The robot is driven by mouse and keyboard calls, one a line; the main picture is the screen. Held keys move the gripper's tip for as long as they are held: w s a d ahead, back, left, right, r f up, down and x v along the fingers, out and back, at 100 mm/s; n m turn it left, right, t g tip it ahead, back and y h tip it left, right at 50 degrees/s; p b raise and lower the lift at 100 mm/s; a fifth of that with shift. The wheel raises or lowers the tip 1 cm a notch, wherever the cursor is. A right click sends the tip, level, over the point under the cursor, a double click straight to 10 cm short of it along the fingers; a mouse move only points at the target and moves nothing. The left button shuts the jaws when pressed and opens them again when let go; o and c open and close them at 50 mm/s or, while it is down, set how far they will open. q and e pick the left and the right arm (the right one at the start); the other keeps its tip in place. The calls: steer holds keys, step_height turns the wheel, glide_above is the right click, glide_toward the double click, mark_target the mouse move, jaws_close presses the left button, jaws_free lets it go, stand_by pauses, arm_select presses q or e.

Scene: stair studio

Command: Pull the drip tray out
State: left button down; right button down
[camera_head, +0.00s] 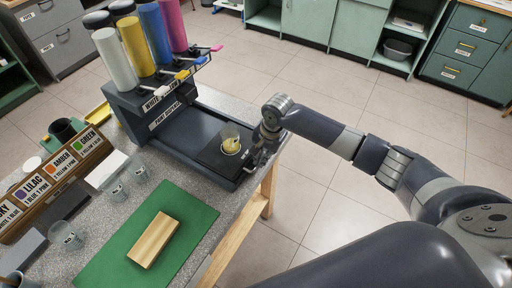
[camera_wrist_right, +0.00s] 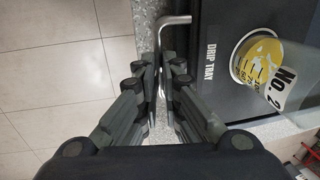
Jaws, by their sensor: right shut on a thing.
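The dark drip tray (camera_head: 212,157) is at the foot of the paint dispenser (camera_head: 150,118). In the right wrist view the tray (camera_wrist_right: 215,90) shows its "DRIP TRAY" label, and a bent metal handle (camera_wrist_right: 172,20) runs along its edge. My right gripper (camera_head: 262,155) is at the tray's outer side in the head view. In the wrist view its fingers (camera_wrist_right: 165,85) are shut on the handle. A clear cup (camera_head: 230,139) with yellow in it stands on the tray; its label in the wrist view (camera_wrist_right: 285,80) reads "No. 2". My left gripper is not in view.
The dispenser holds white, yellow, blue and pink cylinders. A green mat (camera_head: 110,235) with a wooden block (camera_head: 154,240) lies in front, with clear cups (camera_head: 138,170) and a labelled rack (camera_head: 50,180) to its left. Open tiled floor (camera_head: 330,205) is right of the table.

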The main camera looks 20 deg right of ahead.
steer(key=shift+s+d, duration=0.1)
steer(key=shift+s, duration=0.1)
steer(key=c, duration=2.2)
jaws_free()
steer(key=o, duration=0.5)
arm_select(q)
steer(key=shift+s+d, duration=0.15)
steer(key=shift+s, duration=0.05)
arm_select(e)
steer(key=shift+w+a+f, duration=0.1)
steer(key=shift+a, duration=0.1)
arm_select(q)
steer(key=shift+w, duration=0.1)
arm_select(e)
steer(key=shift+w+d, duration=0.1)
steer(key=r, duration=0.4)
steer(key=s+d+r, duration=0.1)
steer(key=r, duration=0.6)
steer(key=shift+s+d+r, duration=0.2)
steer(key=shift+s+r, duration=0.15)
steer(key=shift+r, duration=0.05)
